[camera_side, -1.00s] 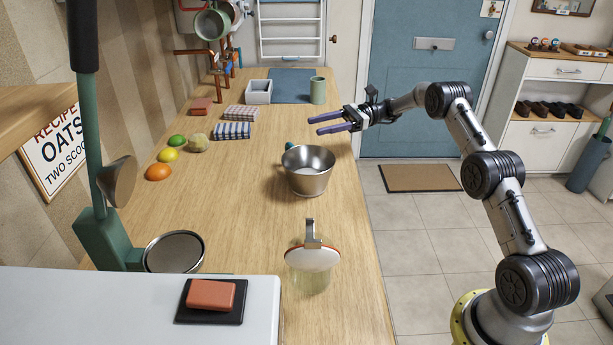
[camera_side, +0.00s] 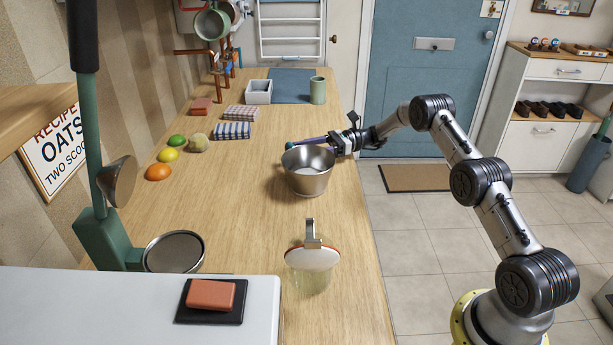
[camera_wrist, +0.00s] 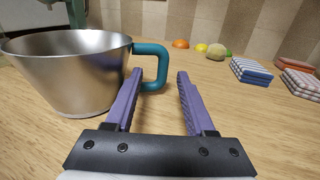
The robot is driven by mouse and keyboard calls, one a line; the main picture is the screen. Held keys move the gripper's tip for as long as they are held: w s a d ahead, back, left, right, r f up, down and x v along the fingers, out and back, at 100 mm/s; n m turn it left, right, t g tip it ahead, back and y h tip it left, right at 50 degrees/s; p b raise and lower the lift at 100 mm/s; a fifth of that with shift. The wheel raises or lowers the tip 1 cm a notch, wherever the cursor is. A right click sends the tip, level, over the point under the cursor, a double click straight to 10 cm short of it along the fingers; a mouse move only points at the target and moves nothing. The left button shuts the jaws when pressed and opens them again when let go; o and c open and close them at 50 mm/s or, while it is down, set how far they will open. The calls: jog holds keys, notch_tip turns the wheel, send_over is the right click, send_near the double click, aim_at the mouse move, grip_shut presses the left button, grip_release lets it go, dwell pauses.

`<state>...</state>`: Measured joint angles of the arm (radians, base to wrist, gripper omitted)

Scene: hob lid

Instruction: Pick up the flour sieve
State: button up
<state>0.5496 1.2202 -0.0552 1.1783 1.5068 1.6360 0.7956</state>
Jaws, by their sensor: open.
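The flour sieve (camera_side: 308,172) is a shiny metal cup with a teal side handle, standing upright on the wooden worktop. In the side view it hides most of its handle and part of my gripper (camera_side: 308,142), which reaches in low behind it from the right. In the wrist view the sieve (camera_wrist: 65,80) is at the left, and its teal handle (camera_wrist: 155,52) shows just beyond my purple fingers (camera_wrist: 160,75). The fingers are apart with nothing held. The left fingertip overlaps the handle's lower part in the picture; I cannot tell if they touch.
A glass jar with a clip lid (camera_side: 312,258) stands nearer the camera. Fruit (camera_side: 159,172) and folded cloths (camera_side: 232,131) lie to the left. A green cup (camera_side: 318,91) and a pale box (camera_side: 258,92) are at the back. The worktop between sieve and fruit is clear.

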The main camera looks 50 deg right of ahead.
jog(key=x, duration=0.5)
jog(key=shift+w+d, duration=0.1)
jog(key=shift+w, duration=0.05)
grip_shut()
